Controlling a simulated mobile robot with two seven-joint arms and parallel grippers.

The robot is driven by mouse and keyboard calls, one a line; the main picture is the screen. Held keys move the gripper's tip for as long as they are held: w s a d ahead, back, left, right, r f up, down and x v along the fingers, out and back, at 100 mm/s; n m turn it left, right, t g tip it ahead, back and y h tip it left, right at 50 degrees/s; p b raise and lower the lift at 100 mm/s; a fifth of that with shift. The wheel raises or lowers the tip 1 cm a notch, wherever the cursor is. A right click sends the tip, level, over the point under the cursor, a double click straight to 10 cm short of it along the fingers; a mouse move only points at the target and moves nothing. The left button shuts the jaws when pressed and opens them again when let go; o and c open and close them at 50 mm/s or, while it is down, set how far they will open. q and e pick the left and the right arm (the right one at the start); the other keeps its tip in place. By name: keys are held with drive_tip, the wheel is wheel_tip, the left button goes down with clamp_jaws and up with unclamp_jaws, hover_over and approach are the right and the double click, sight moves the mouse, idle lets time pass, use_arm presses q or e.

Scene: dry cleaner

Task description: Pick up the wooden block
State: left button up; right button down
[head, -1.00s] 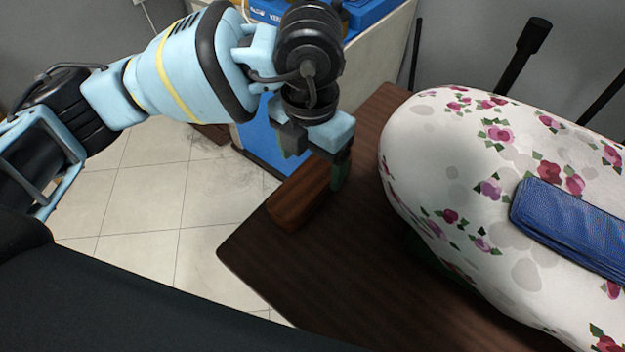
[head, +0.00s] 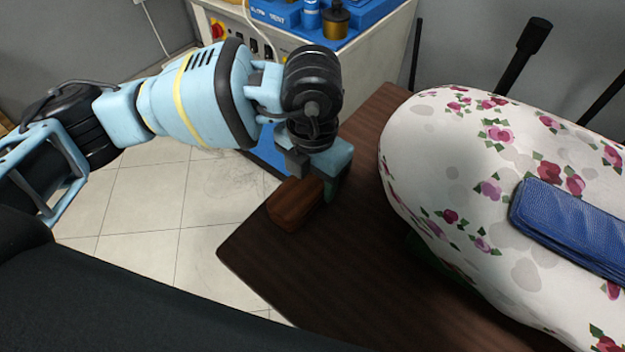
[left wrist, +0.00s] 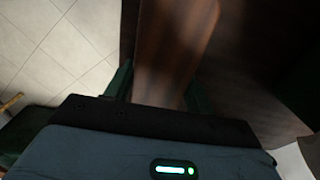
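The wooden block (head: 292,206) is reddish brown and lies on the dark wooden table (head: 300,270), near its left edge. In the left wrist view the block (left wrist: 172,45) runs up from between my gripper's fingers. My left gripper (head: 318,188) is lowered over the block's far end. In the left wrist view the left gripper (left wrist: 158,92) has one dark green finger on each side of the block. The fingers are apart, and a small gap shows near the right finger. Whether the fingers touch the block lower down is hidden. My right gripper is not in view.
A padded board with a floral cover (head: 450,170) stands close on the right, with a folded blue cloth item (head: 575,225) on it. A blue and white machine (head: 370,50) stands behind the table. Tiled floor (head: 150,215) lies open to the left.

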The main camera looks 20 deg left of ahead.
sight(313, 181)
use_arm(q)
drive_tip(key=c, duration=0.4)
drive_tip(key=shift+r, duration=0.5)
drive_tip(key=r, duration=0.1)
drive_tip(key=s+r, duration=0.1)
drive_tip(key=shift+d+r, duration=0.15)
drive_tip(key=shift+r, duration=0.2)
drive_tip(key=s+d, duration=0.1)
drive_tip(key=s, duration=0.3)
drive_tip(key=s+d+r, duration=0.1)
drive_tip(key=s, duration=0.4)
drive_tip(key=s+d, duration=0.2)
drive_tip(key=s, duration=0.3)
drive_tip(key=shift+s+d+r, duration=0.1)
drive_tip(key=shift+s+r, duration=0.05)
drive_tip(key=shift+s, duration=0.05)
drive_tip(key=o, duration=0.5)
drive_tip(key=shift+c, duration=1)
